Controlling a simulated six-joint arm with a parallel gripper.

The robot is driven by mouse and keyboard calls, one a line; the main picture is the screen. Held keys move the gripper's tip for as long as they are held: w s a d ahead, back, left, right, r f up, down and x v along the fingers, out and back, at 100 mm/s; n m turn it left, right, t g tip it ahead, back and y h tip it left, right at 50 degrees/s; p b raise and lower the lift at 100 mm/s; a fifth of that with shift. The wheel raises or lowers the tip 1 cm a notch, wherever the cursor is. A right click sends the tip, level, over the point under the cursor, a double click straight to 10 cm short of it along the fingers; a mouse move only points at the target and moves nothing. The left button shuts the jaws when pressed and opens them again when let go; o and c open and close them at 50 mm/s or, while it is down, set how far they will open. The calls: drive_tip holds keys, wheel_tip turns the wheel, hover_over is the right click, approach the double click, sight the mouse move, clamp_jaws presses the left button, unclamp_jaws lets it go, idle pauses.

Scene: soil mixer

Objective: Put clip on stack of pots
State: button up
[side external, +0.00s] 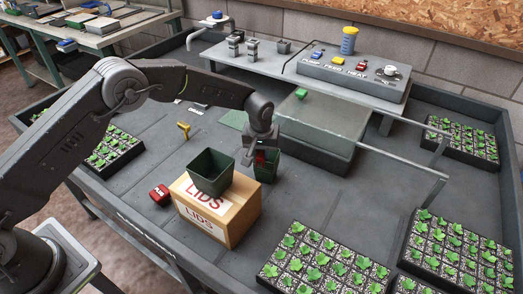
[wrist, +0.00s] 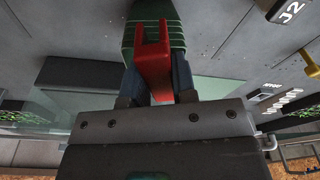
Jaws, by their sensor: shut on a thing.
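A red clip (wrist: 153,62) is held between the two fingers of my gripper (wrist: 155,80). In the side view my gripper (side external: 262,150) points down just right of the cardboard box, with a bit of red between its fingers. A dark green ribbed pot or stack of pots (side external: 267,170) is directly below it, partly hidden by the gripper. In the wrist view the green ribbed pot wall (wrist: 153,12) lies just beyond the clip and overlaps it; I cannot tell whether they touch. Another dark green pot (side external: 210,172) sits on the box.
The cardboard LIDS box (side external: 237,205) stands close to the left of my gripper. A small red block (side external: 159,193) and yellow piece (side external: 184,131) lie left. Seedling trays (side external: 325,265) fill the front right.

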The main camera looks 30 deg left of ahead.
drive_tip(key=o, duration=0.9)
wheel_tip(320, 180, up, 12)
drive_tip(key=s, duration=0.2)
wheel_tip(320, 180, up, 8)
drive_tip(key=r, duration=0.1)
hover_over(260, 154)
drive_tip(key=s+a, duration=0.3)
drive_tip(key=s, duration=0.1)
drive_tip(key=s+a+r+m+t, duration=0.2)
drive_tip(key=s+a+r, duration=0.2)
drive_tip(key=s+r, duration=0.4)
drive_tip(key=s+a+m+t, duration=0.1)
drive_tip(key=s+a, duration=0.1)
drive_tip(key=s, duration=0.9)
drive_tip(key=s+a+f+m+t, duration=0.1)
drive_tip(key=s+a, duration=0.1)
drive_tip(key=s, duration=1)
drive_tip(key=shift+a+f+h, duration=0.25)
drive_tip(key=shift+a+h, duration=0.1)
drive_tip(key=shift+h, duration=0.05)
